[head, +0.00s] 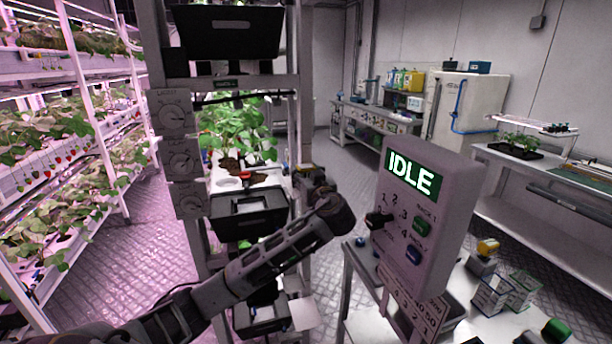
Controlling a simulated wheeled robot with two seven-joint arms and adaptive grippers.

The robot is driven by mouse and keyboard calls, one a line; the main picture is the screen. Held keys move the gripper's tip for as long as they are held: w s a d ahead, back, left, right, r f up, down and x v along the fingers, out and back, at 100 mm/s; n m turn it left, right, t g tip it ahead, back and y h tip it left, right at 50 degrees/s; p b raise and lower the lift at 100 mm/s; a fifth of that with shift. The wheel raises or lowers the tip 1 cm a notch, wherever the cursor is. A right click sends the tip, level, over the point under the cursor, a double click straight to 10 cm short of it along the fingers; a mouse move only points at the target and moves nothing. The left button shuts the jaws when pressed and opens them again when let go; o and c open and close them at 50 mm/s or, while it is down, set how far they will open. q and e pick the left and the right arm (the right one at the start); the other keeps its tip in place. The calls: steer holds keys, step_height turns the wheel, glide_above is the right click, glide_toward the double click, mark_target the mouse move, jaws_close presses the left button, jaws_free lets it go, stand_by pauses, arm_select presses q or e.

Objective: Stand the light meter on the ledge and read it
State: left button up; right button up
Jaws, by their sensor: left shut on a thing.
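My left gripper (311,178) reaches in from the lower left to the right post of the middle rack, beside the planted shelf. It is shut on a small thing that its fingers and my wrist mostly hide. This appears to be the light meter, but its face and any reading do not show. The white ledge (268,177) with potted strawberry plants lies just left of the gripper. I cannot tell whether the held thing touches it. My right gripper is not in view.
A grey control box (432,215) reading IDLE, with a knob and buttons, stands at right. Dials (180,160) line the rack's left post. A black bin (249,222) sits below the ledge. Small boxes (490,296) lie on the right table. The aisle floor (120,235) is clear.

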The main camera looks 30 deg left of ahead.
arm_select(q)
steer(key=o, duration=1.1)
steer(key=shift+s+d, duration=0.15)
steer(key=shift+d, duration=0.05)
steer(key=v, duration=0.3)
steer(key=b+v, duration=0.1)
steer(key=v, duration=0.3)
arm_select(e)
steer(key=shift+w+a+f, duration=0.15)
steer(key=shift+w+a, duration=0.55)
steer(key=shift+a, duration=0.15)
